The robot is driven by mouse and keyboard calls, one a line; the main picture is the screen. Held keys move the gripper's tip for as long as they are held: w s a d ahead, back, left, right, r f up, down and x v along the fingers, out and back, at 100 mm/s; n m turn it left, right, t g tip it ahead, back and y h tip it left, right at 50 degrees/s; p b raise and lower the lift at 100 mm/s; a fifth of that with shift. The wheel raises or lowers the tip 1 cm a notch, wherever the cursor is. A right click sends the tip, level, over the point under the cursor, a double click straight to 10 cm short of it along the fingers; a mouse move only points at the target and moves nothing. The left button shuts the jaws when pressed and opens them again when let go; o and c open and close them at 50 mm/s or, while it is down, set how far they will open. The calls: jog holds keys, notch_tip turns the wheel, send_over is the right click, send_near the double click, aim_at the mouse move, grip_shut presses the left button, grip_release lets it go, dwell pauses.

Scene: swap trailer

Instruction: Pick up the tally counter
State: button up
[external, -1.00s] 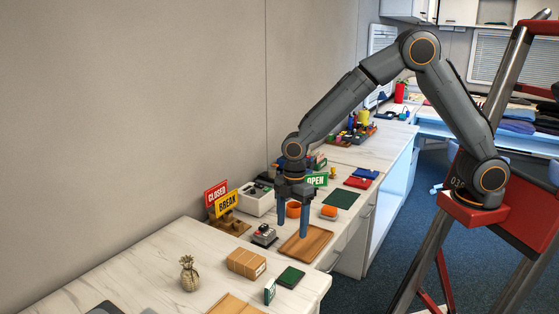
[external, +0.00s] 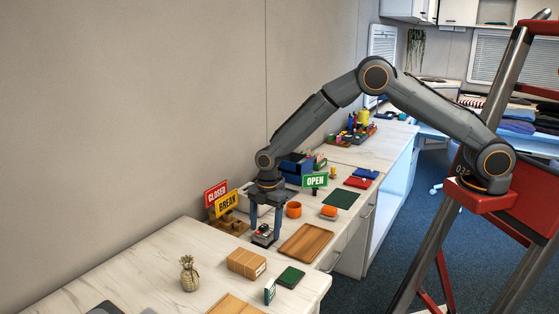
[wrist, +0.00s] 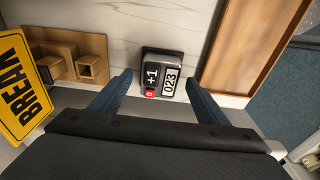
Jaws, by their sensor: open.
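The tally counter (wrist: 162,76) is a small dark block on the counter top, with "+1", a red "0" mark and a "023" display. In the external view the tally counter (external: 263,236) stands between the wooden sign rack and the wooden tray, under my gripper. My gripper (external: 266,233) points down over it. In the wrist view my gripper (wrist: 159,80) is open, with one blue finger on each side of the tally counter. The fingers look apart from it; how far down they reach beside it I cannot tell.
A wooden sign rack (wrist: 78,58) with the yellow BREAK sign (wrist: 18,88) is close on the left. A wooden tray (external: 305,242) lies on the right. An orange cup (external: 294,210) and an OPEN sign (external: 315,181) stand behind. A cardboard box (external: 246,263) lies nearer the front.

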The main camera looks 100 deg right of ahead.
jog(key=shift+w+a+f, duration=0.1)
jog(key=shift+w+f, duration=0.05)
jog(key=shift+f, duration=1)
jog(key=shift+c, duration=0.2)
